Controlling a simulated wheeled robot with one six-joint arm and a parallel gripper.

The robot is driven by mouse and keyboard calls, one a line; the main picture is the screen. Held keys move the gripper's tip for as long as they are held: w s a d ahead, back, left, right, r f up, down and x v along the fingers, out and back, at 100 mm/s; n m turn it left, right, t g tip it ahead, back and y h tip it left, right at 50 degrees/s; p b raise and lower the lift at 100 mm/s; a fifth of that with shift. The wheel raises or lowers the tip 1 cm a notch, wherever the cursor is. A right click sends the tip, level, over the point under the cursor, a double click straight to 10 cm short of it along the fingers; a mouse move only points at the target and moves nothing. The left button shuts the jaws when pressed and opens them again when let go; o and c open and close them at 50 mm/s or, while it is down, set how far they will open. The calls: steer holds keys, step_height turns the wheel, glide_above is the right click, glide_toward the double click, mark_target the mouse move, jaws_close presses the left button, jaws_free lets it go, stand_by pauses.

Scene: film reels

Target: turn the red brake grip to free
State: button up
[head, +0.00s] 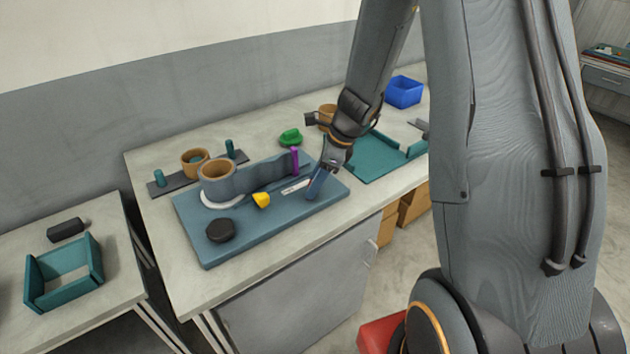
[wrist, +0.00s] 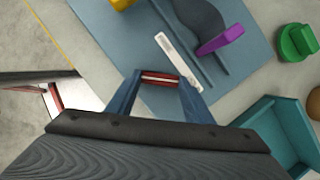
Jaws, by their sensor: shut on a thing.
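My gripper (head: 319,186) reaches down over the right part of the blue-grey board (head: 290,230). In the wrist view my gripper (wrist: 160,86) has its blue fingers closed on the red brake grip (wrist: 160,77), a short red bar with a pale line along it. The grip lies crosswise between the fingertips. In the head view the fingers hide the grip. A white strip (wrist: 177,57) with small marks lies on the board just beyond the grip; the marks are too small to read. I cannot tell which setting the grip is at.
A purple post (head: 295,161), a yellow knob (head: 261,200), a black knob (head: 220,230) and a grey reel with a tan core (head: 216,167) stand on the board. A green object (head: 290,138) and a teal tray (head: 375,169) lie close behind and right of my gripper.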

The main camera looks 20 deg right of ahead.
steer(key=shift+n, duration=0.3)
steer(key=n, duration=0.1)
steer(key=n+g, duration=0.1)
steer(key=n, duration=0.1)
steer(key=shift+w+n+g+p, duration=0.25)
steer(key=shift+n+g+p, duration=0.05)
steer(key=shift+p, duration=0.1)
steer(key=n, duration=0.2)
steer(key=n+g, duration=0.1)
steer(key=n, duration=0.1)
steer(key=shift+w+n+g, duration=0.2)
steer(key=shift+n+g, duration=0.1)
steer(key=n, duration=0.2)
steer(key=n+g+b, duration=0.1)
steer(key=n, duration=0.1)
steer(key=shift+w+a+g+h, duration=0.1)
steer(key=shift+w+g+h, duration=0.1)
steer(key=shift+g+h, duration=0.1)
steer(key=n+g+h, duration=0.1)
steer(key=n, duration=0.4)
steer(key=shift+w+a+b, duration=0.1)
steer(key=shift+a+b, duration=0.05)
steer(key=shift+b, duration=0.25)
steer(key=o, duration=1.1)
steer(key=shift+c, duration=0.2)
